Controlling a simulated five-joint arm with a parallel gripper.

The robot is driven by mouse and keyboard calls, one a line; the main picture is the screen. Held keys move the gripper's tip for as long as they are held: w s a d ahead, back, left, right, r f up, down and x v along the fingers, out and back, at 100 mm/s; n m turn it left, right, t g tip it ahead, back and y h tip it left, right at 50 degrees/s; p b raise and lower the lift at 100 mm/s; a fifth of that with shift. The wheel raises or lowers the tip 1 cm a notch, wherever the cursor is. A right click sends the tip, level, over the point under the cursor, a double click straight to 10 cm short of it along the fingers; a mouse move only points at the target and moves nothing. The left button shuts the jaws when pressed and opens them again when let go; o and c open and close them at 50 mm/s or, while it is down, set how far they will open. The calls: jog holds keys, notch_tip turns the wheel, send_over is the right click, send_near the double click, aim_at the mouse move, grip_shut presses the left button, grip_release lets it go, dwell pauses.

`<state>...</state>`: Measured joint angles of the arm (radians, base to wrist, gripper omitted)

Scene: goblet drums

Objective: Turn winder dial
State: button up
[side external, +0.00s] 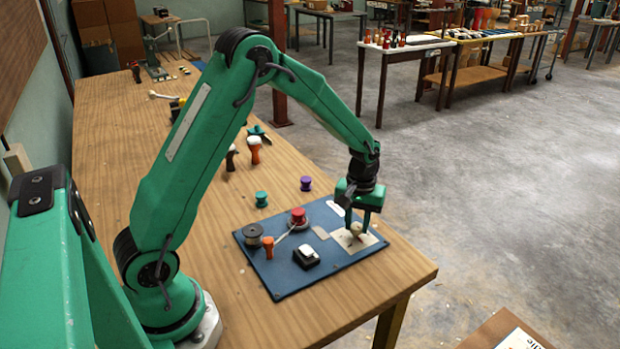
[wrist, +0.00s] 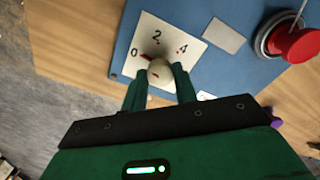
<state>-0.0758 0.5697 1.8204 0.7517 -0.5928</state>
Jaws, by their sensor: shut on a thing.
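The winder dial is a cream knob (wrist: 160,73) on a pale plate (wrist: 178,38) marked 0, 2 and 4. In the wrist view a red mark on the knob's upper left points toward the 0. My gripper (wrist: 160,82) is shut on the knob, with one green finger on each side. In the side view my gripper (side external: 357,228) reaches down to the plate (side external: 365,243) at the right of the blue board (side external: 290,283), and its fingers partly hide the knob (side external: 355,229).
On the board are a red-topped spool (side external: 298,216), a dark-rimmed reel (side external: 253,233), an orange peg (side external: 268,246) and a black-and-white block (side external: 307,256). Green (side external: 261,198) and purple (side external: 306,183) spools and small goblet drums (side external: 254,148) stand behind. The table's right edge is close to the board.

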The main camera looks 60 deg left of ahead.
aim_at(357, 225)
jog(key=m, duration=0.5)
jog(key=shift+m, duration=0.4)
jog(key=m, duration=0.4)
jog(key=shift+m, duration=0.3)
jog(key=o, duration=1)
jog(key=shift+c, duration=0.2)
jog(key=shift+r, duration=0.1)
jog(key=shift+r, duration=3.85)
